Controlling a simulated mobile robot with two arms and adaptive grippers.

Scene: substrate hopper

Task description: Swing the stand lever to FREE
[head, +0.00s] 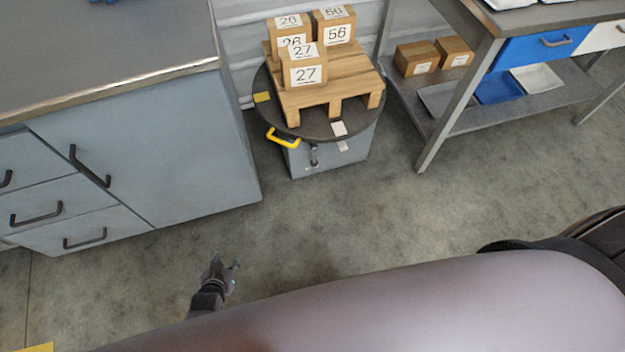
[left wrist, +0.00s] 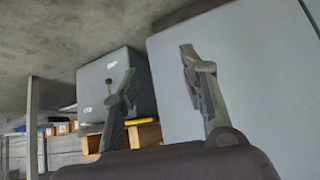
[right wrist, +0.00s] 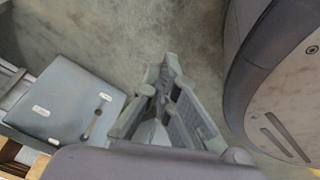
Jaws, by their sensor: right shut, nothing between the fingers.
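The stand is a grey box (head: 345,155) under a dark round turntable (head: 270,95). My right gripper (right wrist: 170,60) is shut and empty, apart from the lever.
A yellow handle (head: 284,138) sticks out from the turntable edge. A wooden pallet (head: 350,80) with numbered boxes (head: 304,72) sits on top. A grey cabinet (head: 150,150) stands left, a shelved bench (head: 455,110) right. Floor (head: 400,215) before the stand is clear.

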